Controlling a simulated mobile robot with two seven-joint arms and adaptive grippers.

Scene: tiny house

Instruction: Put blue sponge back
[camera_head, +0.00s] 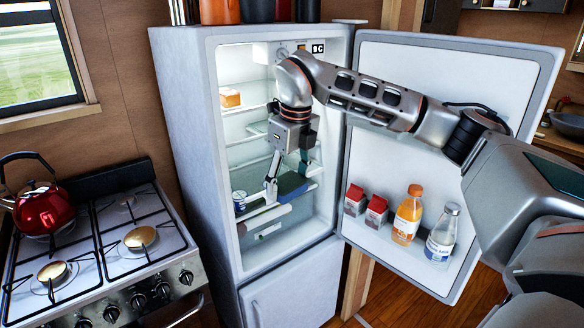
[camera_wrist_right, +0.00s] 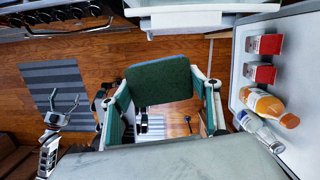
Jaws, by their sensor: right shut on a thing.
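The blue sponge (camera_head: 292,186) is inside the open fridge, at a lower shelf, between the fingers of my right gripper (camera_head: 287,178). In the right wrist view the sponge (camera_wrist_right: 160,82) shows a dark green face, and the right gripper's fingers (camera_wrist_right: 162,92) press on its two sides. I cannot tell whether the sponge touches the shelf below it. My left gripper (camera_wrist_right: 64,100) shows small at the left of the right wrist view, away from the fridge, with its fingers apart and empty.
The fridge (camera_head: 190,130) stands open, its door (camera_head: 440,75) swung right. The door rack holds two red cartons, an orange bottle (camera_head: 407,215) and a clear bottle (camera_head: 442,233). A can (camera_head: 239,201) stands left of my gripper. A stove with a red kettle (camera_head: 42,206) is left.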

